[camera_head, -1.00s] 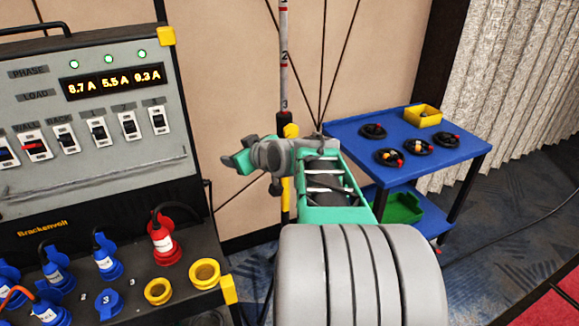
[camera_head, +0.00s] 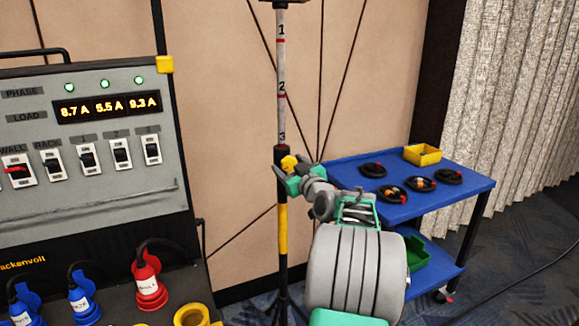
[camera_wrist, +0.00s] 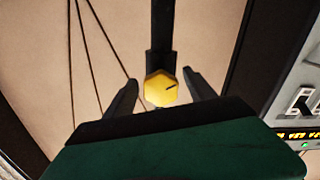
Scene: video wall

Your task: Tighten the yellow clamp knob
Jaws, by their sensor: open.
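The yellow clamp knob (camera_head: 288,163) sits on the upright stand pole (camera_head: 282,110), just below the mark 3. In the wrist view the knob (camera_wrist: 160,89) is a yellow faceted disc with a dark line on its face. My gripper (camera_head: 284,172) is at the knob's height beside the pole. In the wrist view my gripper (camera_wrist: 162,88) is open, with one dark finger on each side of the knob. Gaps show between the fingers and the knob, so it holds nothing. I cannot tell how far the fingertips are from the knob in depth.
A grey power distribution box (camera_head: 85,150) with plugs and switches stands at the left. A blue cart (camera_head: 455,190) with coiled cables and a yellow bin (camera_head: 422,154) stands close at the right. A panelled wall is behind the pole.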

